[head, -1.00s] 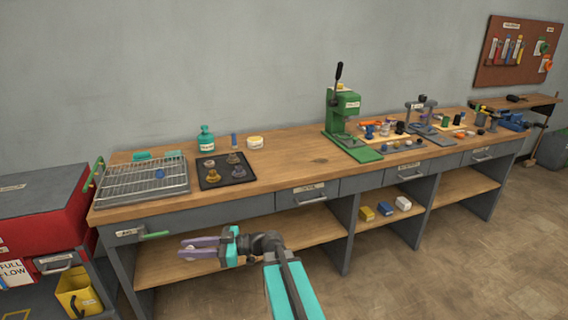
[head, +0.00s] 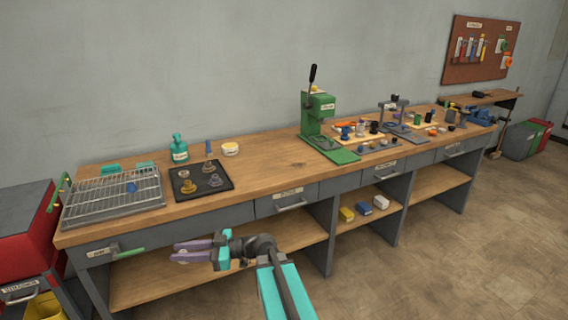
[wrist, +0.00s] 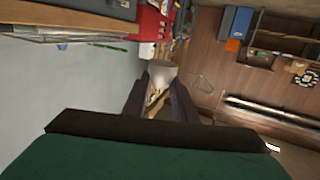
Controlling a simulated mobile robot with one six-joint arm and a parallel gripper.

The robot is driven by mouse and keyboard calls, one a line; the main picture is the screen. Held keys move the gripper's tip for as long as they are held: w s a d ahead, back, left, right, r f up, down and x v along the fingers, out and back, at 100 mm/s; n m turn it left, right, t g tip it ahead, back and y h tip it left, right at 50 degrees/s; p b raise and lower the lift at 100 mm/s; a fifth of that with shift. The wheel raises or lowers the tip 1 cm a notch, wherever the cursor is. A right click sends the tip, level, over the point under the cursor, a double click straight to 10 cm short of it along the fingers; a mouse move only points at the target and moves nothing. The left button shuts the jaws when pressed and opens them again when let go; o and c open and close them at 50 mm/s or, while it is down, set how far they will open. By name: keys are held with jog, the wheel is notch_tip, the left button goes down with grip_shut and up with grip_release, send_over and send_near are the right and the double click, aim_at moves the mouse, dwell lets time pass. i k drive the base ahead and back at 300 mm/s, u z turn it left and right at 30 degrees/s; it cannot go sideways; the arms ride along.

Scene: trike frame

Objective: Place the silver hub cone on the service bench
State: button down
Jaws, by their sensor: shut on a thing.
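My gripper (head: 190,251) hangs in front of the service bench (head: 270,180), below its top edge, with its purple fingers pointing left. In the wrist view my gripper (wrist: 160,88) is shut on a pale, cone-shaped thing, the silver hub cone (wrist: 162,72) as far as I can tell. The head view does not show it clearly between the fingers. On the bench a black tray (head: 226,189) holds several small cone parts, one of them brass-coloured (head: 188,187) and one greyish (head: 215,181).
A wire rack (head: 110,196) stands at the bench's left end. A teal bottle (head: 179,150) and a white tub (head: 231,149) stand behind the tray. A green press (head: 318,115) stands further right. Bare wood (head: 275,165) lies between tray and press. A red cabinet (head: 25,225) is at far left.

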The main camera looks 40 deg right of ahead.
aim_at(279, 166)
jog(key=z, duration=0.2)
jog(key=i, duration=0.9)
jog(key=u, duration=0.35)
